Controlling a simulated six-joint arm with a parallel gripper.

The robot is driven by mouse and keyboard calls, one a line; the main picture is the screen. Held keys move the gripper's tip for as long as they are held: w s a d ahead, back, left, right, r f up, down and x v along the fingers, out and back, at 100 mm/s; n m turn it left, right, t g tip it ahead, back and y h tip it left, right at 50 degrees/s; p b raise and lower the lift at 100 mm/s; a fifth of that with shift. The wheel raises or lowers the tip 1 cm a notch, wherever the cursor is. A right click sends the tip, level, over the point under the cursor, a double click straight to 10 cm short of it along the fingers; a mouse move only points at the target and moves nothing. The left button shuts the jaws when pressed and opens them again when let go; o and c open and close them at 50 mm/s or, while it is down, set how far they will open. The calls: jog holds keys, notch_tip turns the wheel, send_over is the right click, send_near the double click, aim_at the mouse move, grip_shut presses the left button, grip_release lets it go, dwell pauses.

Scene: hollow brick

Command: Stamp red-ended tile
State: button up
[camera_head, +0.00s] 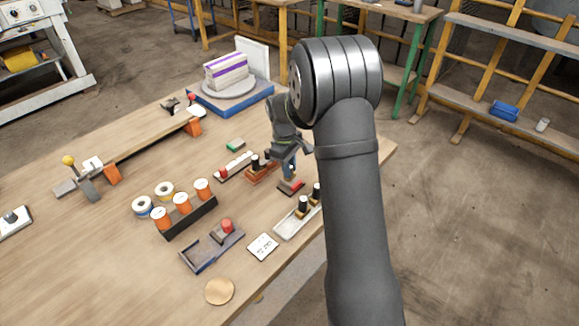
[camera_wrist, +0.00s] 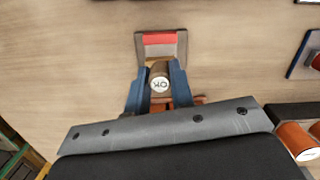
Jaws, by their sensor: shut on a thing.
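The red-ended tile (camera_wrist: 162,43) lies on the table in the wrist view, grey with a red band at its far end; in the head view it shows as a small dark tile with red (camera_head: 291,187). My gripper (camera_wrist: 158,82) is shut on a brown round stamp whose top is marked "OK" (camera_wrist: 159,83). In the head view my gripper (camera_head: 289,166) is directly above the tile, partly hidden by my arm.
A brown rack (camera_head: 262,172) with black-handled pieces stands close left of my gripper. A pale tray (camera_head: 290,228) with black-topped pieces is nearer the front edge.

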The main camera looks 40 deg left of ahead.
jog(key=shift+f, duration=0.5)
dwell(1.1)
jog(key=shift+r, duration=0.1)
jog(key=shift+r, duration=3.45)
jog(key=w+d+f+m, duration=0.1)
jog(key=w+d, duration=0.1)
jog(key=d, duration=0.1)
jog(key=w+d+f+m, duration=0.1)
jog(key=w+d, duration=0.2)
jog(key=w+d+f+m, duration=0.1)
jog(key=w+d+m, duration=0.1)
jog(key=shift+w+d+f, duration=0.2)
jog(key=shift+w+d, duration=0.15)
jog(key=shift+d, duration=0.05)
jog(key=w+d+f+m, duration=0.2)
jog(key=d+m, duration=0.3)
jog(key=d, duration=0.7)
jog(key=w+d+f+m+g+y, duration=0.1)
jog(key=d+f+m, duration=0.4)
jog(key=d, duration=0.8)
jog(key=w+d+f+m, duration=0.4)
jog(key=d+m, duration=0.2)
jog(key=d, duration=0.7)
jog(key=shift+d+g, duration=0.15)
jog(key=shift+g, duration=0.15)
